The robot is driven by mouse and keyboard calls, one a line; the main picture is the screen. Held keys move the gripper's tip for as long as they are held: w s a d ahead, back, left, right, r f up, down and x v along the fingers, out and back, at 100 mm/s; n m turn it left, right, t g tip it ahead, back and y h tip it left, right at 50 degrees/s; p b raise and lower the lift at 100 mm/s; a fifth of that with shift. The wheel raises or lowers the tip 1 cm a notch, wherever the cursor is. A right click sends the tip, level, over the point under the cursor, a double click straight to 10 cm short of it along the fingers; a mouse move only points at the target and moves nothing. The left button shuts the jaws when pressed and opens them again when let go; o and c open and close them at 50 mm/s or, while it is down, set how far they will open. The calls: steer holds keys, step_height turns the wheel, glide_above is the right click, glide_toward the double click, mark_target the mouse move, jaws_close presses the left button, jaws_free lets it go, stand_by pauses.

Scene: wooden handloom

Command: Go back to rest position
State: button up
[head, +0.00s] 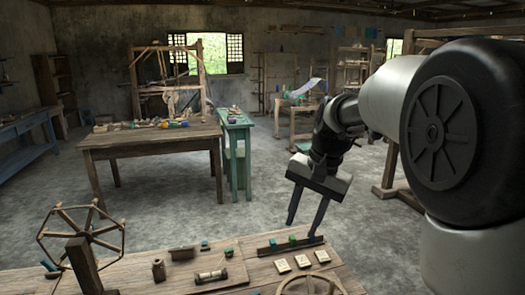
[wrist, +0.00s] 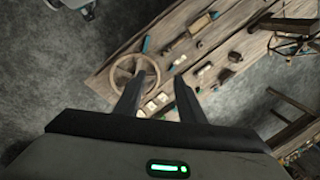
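My gripper (head: 305,214) hangs in the air near the right end of the near wooden table (head: 140,282) in the head view, fingers pointing down. Its two fingers are spread apart with nothing between them. In the wrist view my gripper (wrist: 154,88) is also open, with the table and its small items seen beyond the fingertips. I cannot tell the exact height of the fingertips above the table.
The near table holds a spoked winder (head: 82,236), a wooden wheel (head: 310,285), pale tiles (head: 302,261) and a rack with green and blue pieces (head: 292,243). A cluttered wooden table (head: 150,141) and a teal bench (head: 236,121) stand behind. Grey floor lies between.

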steer(key=s+d+r+n+t+p, duration=0.1)
steer(key=s+r+n+p, duration=0.1)
steer(key=s, duration=0.5)
steer(key=s+d+r+n+t+h+p, duration=0.1)
steer(key=s+d+r+n+p, duration=0.1)
steer(key=s+r+p, duration=0.2)
steer(key=s+d+r+n+t+h+p, duration=0.1)
steer(key=s+r+t+p, duration=0.1)
steer(key=s+r, duration=0.4)
steer(key=s+p, duration=0.1)
steer(key=s, duration=0.4)
steer(key=shift+s+d+r+n, duration=0.15)
steer(key=shift+s+d+n, duration=0.15)
steer(key=shift+s+n, duration=0.1)
